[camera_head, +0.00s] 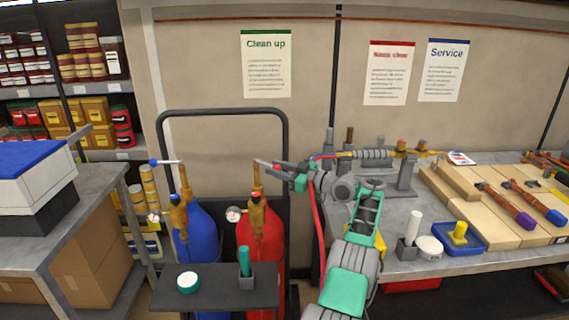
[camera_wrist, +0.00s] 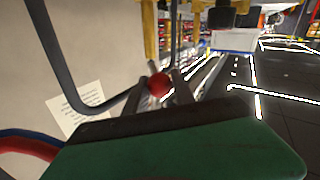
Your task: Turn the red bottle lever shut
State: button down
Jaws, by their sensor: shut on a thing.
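The red bottle (camera_head: 262,245) stands in a cart beside a blue bottle, with a brass valve (camera_head: 257,212) on top. My gripper (camera_head: 266,166) reaches in from the right at the top of this valve and hides most of its lever in the head view. In the wrist view the lever's red ball knob (camera_wrist: 158,85) sits between the two fingers of my gripper (camera_wrist: 160,93), which are shut on the lever. How far the lever is turned cannot be told.
The blue bottle (camera_head: 196,238) has a lever with a blue knob (camera_head: 153,162) to the left. The cart's dark tubular handle (camera_head: 222,111) arches behind. A small dark shelf (camera_head: 215,290) stands in front with a teal cylinder. A cluttered workbench (camera_head: 395,268) is at the right.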

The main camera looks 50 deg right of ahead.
jog(key=shift+w+a+r, duration=0.1)
jog(key=shift+a, duration=0.1)
jog(key=c, duration=1.2)
grip_release()
jog(key=shift+o, duration=0.7)
jog(key=shift+d, duration=0.15)
